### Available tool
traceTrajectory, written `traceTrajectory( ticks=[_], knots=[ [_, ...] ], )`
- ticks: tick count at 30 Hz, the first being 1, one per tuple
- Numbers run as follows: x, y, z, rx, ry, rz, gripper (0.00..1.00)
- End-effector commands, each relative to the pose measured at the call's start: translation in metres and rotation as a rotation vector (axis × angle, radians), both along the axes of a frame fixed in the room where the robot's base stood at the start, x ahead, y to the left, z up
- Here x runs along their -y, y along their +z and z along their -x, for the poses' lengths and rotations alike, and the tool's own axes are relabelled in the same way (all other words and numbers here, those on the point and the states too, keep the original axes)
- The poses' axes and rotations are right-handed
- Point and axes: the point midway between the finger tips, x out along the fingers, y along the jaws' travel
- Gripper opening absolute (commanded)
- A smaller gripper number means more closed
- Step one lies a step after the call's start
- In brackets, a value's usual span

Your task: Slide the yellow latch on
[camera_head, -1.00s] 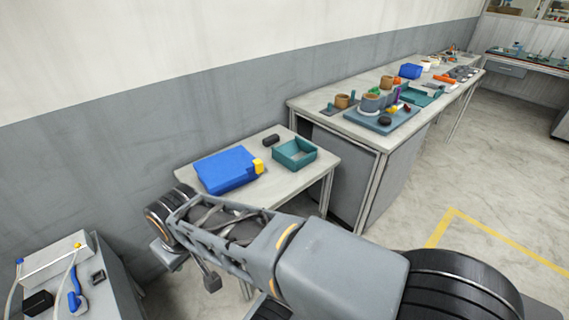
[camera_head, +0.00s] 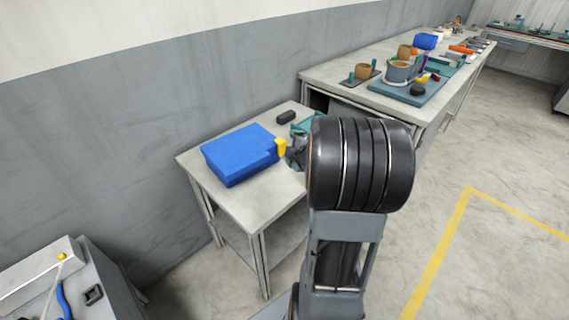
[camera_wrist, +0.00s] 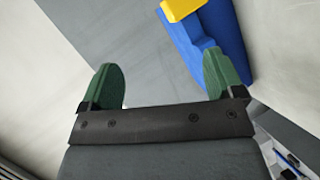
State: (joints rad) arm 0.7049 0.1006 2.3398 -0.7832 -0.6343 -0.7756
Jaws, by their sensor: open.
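A blue case (camera_head: 240,155) lies on the small grey table (camera_head: 250,205). The yellow latch (camera_head: 281,147) is at the case's right end. In the head view my gripper (camera_head: 293,153) is close to the latch, partly hidden behind my arm. In the wrist view my gripper (camera_wrist: 164,78) has its two green fingers spread apart with nothing between them. There the yellow latch (camera_wrist: 182,9) and the blue case (camera_wrist: 205,50) appear at the top, beyond the right finger. I cannot tell whether a finger touches the latch.
A small black object (camera_head: 286,117) lies behind the case. A longer bench (camera_head: 330,75) with cups and parts stands at the back right. The floor at the right is clear.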

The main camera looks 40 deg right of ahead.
Motion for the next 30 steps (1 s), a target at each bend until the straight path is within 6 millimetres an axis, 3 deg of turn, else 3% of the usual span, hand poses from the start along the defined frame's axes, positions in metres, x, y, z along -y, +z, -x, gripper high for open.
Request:
traceTrajectory(
  ticks=[1, 6, 12, 16, 20, 30],
  knots=[
    [0.014, -0.029, 0.004, 0.031, 0.053, 0.055, 0.87],
    [0.033, -0.064, 0.021, 0.165, 0.23, 0.208, 0.87],
    [0.038, -0.083, 0.04, 0.283, 0.334, 0.293, 0.87],
    [0.038, -0.086, 0.041, 0.318, 0.361, 0.313, 0.87],
    [0.036, -0.085, 0.026, 0.329, 0.369, 0.317, 0.87],
    [0.03, -0.085, -0.039, 0.327, 0.368, 0.315, 0.87]
  ],
)
